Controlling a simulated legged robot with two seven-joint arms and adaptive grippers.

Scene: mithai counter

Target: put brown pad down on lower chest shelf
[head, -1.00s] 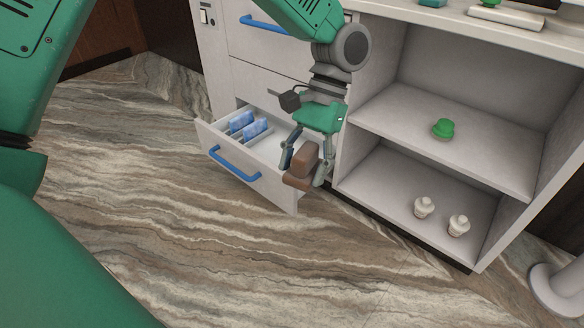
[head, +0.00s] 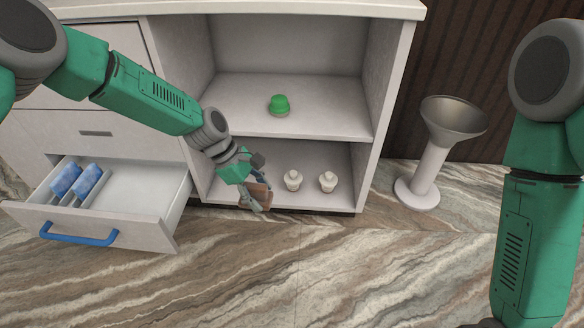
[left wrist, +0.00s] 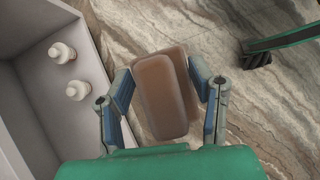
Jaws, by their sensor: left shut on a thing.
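The brown pad (head: 257,193) is held in my left gripper (head: 256,196), in front of the left part of the lower shelf in the head view. In the left wrist view the pad (left wrist: 165,95) lies between the two fingers of the gripper (left wrist: 166,92), with the stone floor beyond it. The lower chest shelf (head: 312,198) is the bottom bay of the white chest, and its left part is partly hidden by my gripper. In the head view my right arm shows at the right, but its gripper is out of view.
Two small white bottles (head: 293,180) (head: 328,182) stand on the lower shelf, right of the pad. A green-topped item (head: 280,104) sits on the upper shelf. An open drawer (head: 130,210) with blue packets (head: 78,181) juts out left. A pedestal bowl (head: 432,150) stands right.

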